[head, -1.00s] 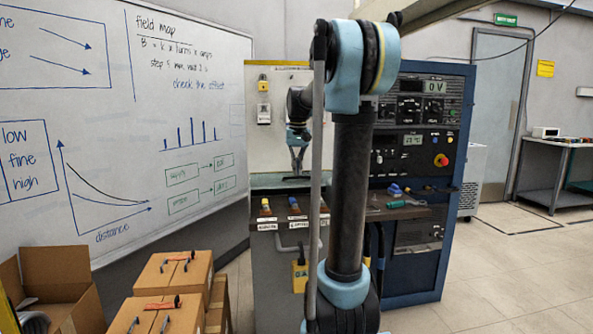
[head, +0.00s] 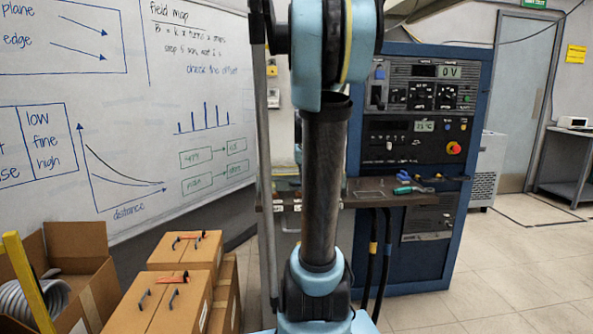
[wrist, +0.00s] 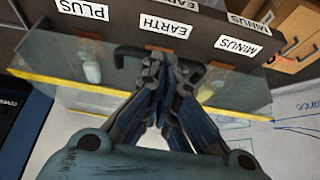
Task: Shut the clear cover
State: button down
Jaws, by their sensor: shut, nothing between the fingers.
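The clear cover (wrist: 50,61) is a see-through sheet with a yellow edge strip (wrist: 48,84), crossing the wrist view beside a dark panel edge (wrist: 120,22) labelled PLUS, EARTH and MINUS. A pale terminal (wrist: 91,69) and a yellowish one (wrist: 208,91) show through the sheet. My gripper (wrist: 167,66) is shut and empty, its tips over the sheet near the EARTH label, close to a dark bar (wrist: 130,52). I cannot tell whether the tips touch the bar or the sheet, nor how far the cover is tilted. In the head view my arm hides the gripper and the cover.
A blue instrument rack (head: 470,150) stands behind, with tools on the bench top (head: 395,197) before it. Black cables (head: 372,255) hang below. Cardboard boxes (head: 150,295) stand at left under the whiteboard (head: 120,120). The floor at right (head: 500,260) is open.

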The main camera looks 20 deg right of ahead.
jog(key=shift+s+a+f+t, duration=0.15)
jog(key=shift+f+t, duration=0.55)
jog(key=shift+f, duration=0.85)
jog(key=shift+s+f, duration=0.1)
jog(key=shift+f, duration=0.05)
jog(key=v, duration=1.4)
jog(key=s+a+f+n+g, duration=0.1)
jog(key=s+a+f, duration=0.4)
jog(key=s+f, duration=0.6)
jog(key=s+a+f+n+g, duration=0.1)
jog(key=s+a+f+g, duration=0.2)
jog(key=s+f, duration=0.8)
jog(key=shift+s+a+f+g+y, duration=0.3)
jog(key=shift+s+a+f+y, duration=0.1)
jog(key=shift+s+a, duration=0.7)
jog(key=shift+w+a, duration=0.1)
jog(key=shift+w, duration=0.05)
